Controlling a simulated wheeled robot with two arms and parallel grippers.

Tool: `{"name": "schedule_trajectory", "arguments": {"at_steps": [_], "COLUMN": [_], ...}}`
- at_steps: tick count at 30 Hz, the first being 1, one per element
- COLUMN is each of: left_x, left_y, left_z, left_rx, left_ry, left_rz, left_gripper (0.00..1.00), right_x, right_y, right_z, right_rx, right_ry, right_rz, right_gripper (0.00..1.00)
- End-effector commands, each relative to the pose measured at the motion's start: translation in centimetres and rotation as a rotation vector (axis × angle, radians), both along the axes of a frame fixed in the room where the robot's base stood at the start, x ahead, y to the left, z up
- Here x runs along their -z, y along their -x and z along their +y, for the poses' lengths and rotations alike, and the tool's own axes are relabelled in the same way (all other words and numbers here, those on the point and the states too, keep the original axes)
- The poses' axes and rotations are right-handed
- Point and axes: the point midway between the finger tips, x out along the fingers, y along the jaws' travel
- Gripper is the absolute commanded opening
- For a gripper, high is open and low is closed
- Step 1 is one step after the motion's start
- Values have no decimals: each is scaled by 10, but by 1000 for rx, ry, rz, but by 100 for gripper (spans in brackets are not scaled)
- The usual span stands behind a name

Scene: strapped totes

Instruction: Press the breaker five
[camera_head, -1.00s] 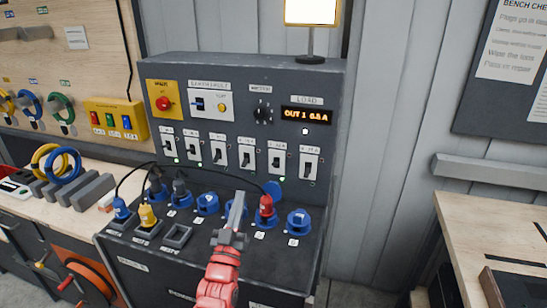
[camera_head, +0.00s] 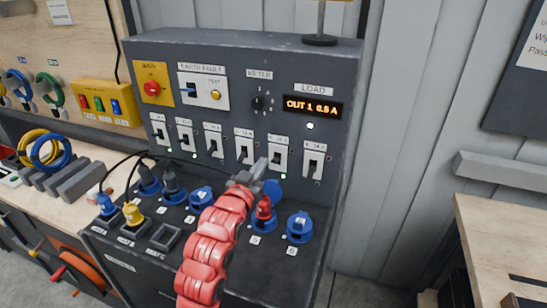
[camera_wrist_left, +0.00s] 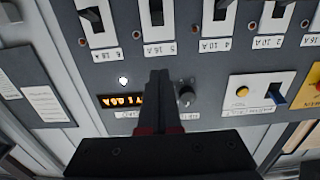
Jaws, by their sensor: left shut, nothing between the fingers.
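My right gripper is not in view.
Breaker four (camera_head: 244,147) and breaker six (camera_head: 313,162) flank it. Below are blue sockets (camera_head: 299,228) and a red plug (camera_head: 264,208). The load display (camera_head: 312,106) reads OUT 1 0.5 A. Black cables (camera_head: 130,165) run at the left.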

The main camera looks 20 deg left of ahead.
Motion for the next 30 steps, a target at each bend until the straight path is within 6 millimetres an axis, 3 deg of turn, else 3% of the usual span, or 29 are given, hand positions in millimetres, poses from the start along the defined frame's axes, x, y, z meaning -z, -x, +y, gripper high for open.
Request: {"name": "schedule_trajectory", "arguments": {"at_steps": [8,24,30], "left_x": [-1,-2,27], "left_y": [-15,-100,-91], "left_z": [-1,-4,-3], "left_rx": [1,0,0], "left_ry": [1,2,1], "left_rz": [4,1,7], "left_gripper": [0,0,0], "right_x": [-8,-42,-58], "right_y": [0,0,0], "right_z": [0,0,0], "right_rx": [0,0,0], "right_ry": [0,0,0], "right_rz": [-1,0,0], "right_gripper": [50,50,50]}}
